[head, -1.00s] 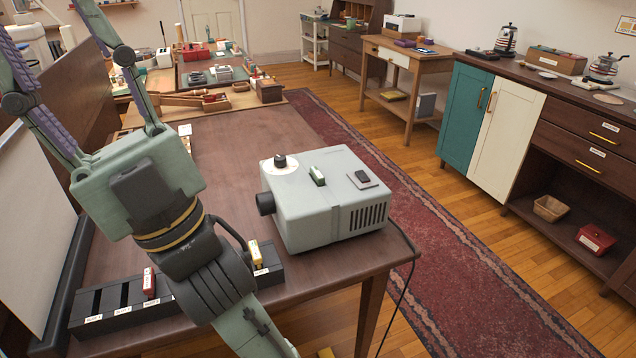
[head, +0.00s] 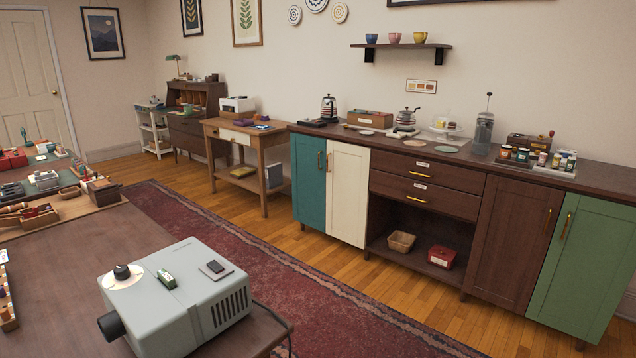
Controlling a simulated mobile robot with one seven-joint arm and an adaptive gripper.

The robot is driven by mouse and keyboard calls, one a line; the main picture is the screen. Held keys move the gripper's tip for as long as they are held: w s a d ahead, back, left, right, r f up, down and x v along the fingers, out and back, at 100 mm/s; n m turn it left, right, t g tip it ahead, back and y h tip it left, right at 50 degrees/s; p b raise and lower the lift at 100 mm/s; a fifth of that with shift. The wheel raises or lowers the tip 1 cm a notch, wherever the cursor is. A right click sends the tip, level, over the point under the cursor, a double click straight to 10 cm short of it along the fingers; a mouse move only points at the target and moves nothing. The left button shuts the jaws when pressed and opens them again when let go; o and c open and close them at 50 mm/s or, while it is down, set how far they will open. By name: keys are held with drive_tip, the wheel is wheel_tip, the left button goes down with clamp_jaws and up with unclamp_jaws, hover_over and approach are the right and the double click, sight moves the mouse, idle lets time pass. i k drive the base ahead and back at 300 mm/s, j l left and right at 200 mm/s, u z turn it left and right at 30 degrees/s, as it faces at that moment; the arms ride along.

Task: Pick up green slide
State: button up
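A small green slide (head: 166,279) lies on top of the grey projector (head: 195,315), between a round dark knob (head: 122,272) and a dark flat piece (head: 215,267). The projector stands on the dark wooden table (head: 95,245) at the lower left of the head view. My gripper and arm are out of the head view now, so what the gripper holds is hidden.
A long cabinet counter (head: 440,158) runs along the wall, with kettles and jars on top. A red rug (head: 270,275) and open wooden floor lie between the table and the counter.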

sight(165, 277)
drive_tip(key=i+l+u, duration=0.1)
drive_tip(key=u, duration=0.3)
drive_tip(key=l+u, duration=0.35)
drive_tip(key=i+l+u, duration=0.1)
drive_tip(key=u, duration=0.3)
drive_tip(key=i, duration=0.45)
